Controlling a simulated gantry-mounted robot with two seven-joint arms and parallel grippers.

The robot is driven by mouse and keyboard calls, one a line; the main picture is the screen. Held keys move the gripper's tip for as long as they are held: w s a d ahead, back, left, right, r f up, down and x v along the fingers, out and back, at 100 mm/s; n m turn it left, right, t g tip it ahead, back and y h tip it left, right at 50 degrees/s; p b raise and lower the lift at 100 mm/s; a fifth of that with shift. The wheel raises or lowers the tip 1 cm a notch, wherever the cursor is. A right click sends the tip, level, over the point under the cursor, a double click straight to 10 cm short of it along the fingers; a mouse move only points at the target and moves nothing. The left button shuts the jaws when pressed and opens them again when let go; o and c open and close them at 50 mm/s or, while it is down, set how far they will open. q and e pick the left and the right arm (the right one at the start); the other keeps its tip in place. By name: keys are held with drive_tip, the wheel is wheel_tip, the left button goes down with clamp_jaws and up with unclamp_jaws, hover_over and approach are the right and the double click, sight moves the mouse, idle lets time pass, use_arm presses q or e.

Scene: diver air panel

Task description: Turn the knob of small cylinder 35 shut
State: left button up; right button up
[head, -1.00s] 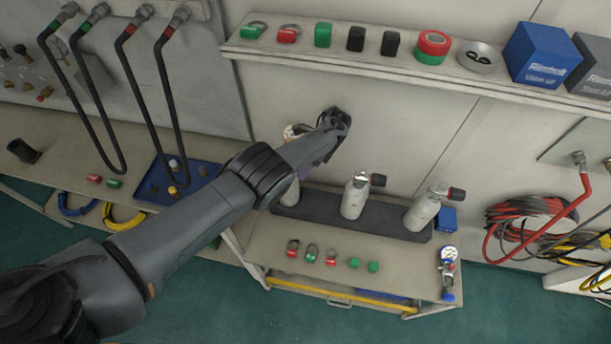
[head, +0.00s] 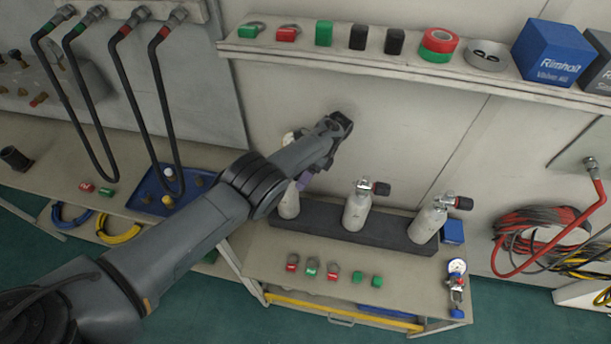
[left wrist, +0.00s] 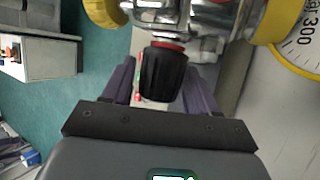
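Three small pale cylinders stand in a dark rack (head: 390,230) on the bench: a left one (head: 289,204), a middle one (head: 356,212) and a right one (head: 427,224). The middle and right ones show black-and-red knobs. I cannot read any number on them. My left gripper (head: 304,179) is at the top of the left cylinder and hides much of its valve. In the left wrist view, a black knob (left wrist: 165,74) with a red ring lies between the purple fingers of the left gripper (left wrist: 160,92). A gap shows on the knob's left side. My right gripper is out of view.
A shelf (head: 400,67) with tags, tape and boxes runs above the cylinders. Tags (head: 312,268) and a small gauge (head: 457,268) lie on the bench front. Black hoses (head: 92,110) hang at left. A yellow-rimmed gauge (left wrist: 285,60) is close beside the knob in the wrist view.

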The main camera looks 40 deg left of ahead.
use_arm(q)
drive_tip(key=shift+o, duration=0.6)
drive_tip(key=shift+r, duration=0.1)
drive_tip(key=shift+r, duration=0.1)
drive_tip(key=shift+r+p, duration=0.65)
drive_tip(key=shift+p, duration=0.15)
drive_tip(key=r+p, duration=0.3)
drive_tip(key=shift+d+r+p, duration=0.25)
drive_tip(key=shift+r+p, duration=0.05)
drive_tip(key=shift+r, duration=0.05)
drive_tip(key=d+r+p, duration=0.5)
drive_tip(key=d+p, duration=0.1)
drive_tip(key=d, duration=0.5)
drive_tip(key=shift+r, duration=0.35)
drive_tip(key=shift+w, duration=0.1)
